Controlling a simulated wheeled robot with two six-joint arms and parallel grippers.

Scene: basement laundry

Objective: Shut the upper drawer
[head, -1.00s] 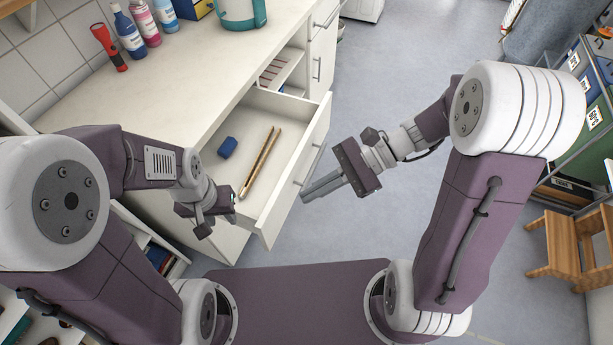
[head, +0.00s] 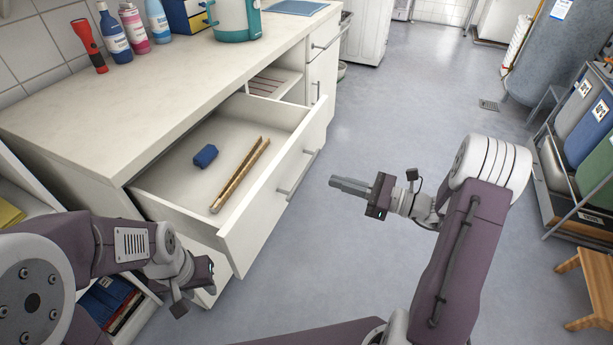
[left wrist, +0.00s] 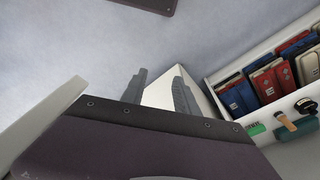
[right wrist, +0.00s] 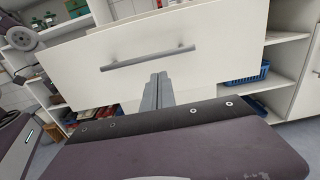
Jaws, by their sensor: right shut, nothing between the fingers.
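The upper drawer (head: 262,215) is white and pulled out from under the counter in the head view. Its front bears a grey bar handle (head: 297,174). Inside lie a small blue block (head: 205,156) and a long thin wooden tool (head: 240,175). My right gripper (head: 334,183) is shut and empty, apart from the drawer front and to its right. In the right wrist view its closed fingers (right wrist: 159,78) point toward a drawer front (right wrist: 190,30) with a bar handle (right wrist: 148,59). My left gripper (left wrist: 160,85) has its fingers apart; it is low beside the drawer's near side.
The counter (head: 140,95) holds a red flashlight (head: 90,45), several bottles and a teal-and-white container (head: 235,18). An open shelf with books (head: 105,305) is at lower left. A wooden stool (head: 590,285) and sorting bins (head: 585,130) stand right. The floor before the drawer is clear.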

